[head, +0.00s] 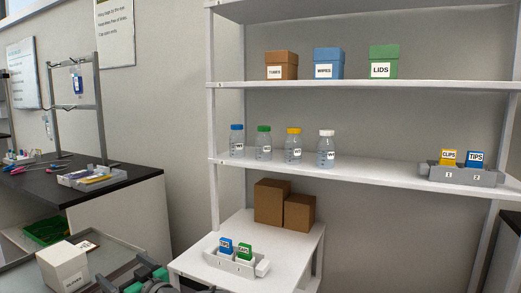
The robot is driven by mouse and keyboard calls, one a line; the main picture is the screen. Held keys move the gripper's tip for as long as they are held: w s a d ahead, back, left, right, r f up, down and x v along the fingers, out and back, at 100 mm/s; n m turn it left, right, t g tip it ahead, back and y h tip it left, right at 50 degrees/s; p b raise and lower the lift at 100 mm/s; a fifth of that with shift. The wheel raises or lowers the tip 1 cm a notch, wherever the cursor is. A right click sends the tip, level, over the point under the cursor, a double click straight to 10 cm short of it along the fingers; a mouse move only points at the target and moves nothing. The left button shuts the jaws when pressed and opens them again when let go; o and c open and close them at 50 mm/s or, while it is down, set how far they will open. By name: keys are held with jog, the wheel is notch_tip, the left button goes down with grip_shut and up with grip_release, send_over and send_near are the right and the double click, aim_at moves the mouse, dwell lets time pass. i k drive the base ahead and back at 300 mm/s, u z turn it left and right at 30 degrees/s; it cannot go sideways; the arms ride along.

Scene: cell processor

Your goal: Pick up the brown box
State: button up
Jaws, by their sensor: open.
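A brown lidded box (281,65) with a white label that seems to read TUBES stands on the upper shelf, left of a blue box and a green box. Two plain brown cardboard boxes stand side by side on the low white table: a taller one (270,202) and a shorter one (299,212). My gripper (147,280) shows partly at the bottom edge as dark parts with two green pads set apart. It appears open and empty, well below the upper shelf and left of the low table's boxes. Its lower part is cut off.
A blue box (328,62) and a green LIDS box (383,61) share the upper shelf. Several capped bottles and a grey card holder (463,174) stand on the middle shelf. A white card holder (238,262) sits at the low table's front. A white box (64,268) is at lower left.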

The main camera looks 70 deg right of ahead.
aim_at(280, 65)
jog(key=z, duration=2.65)
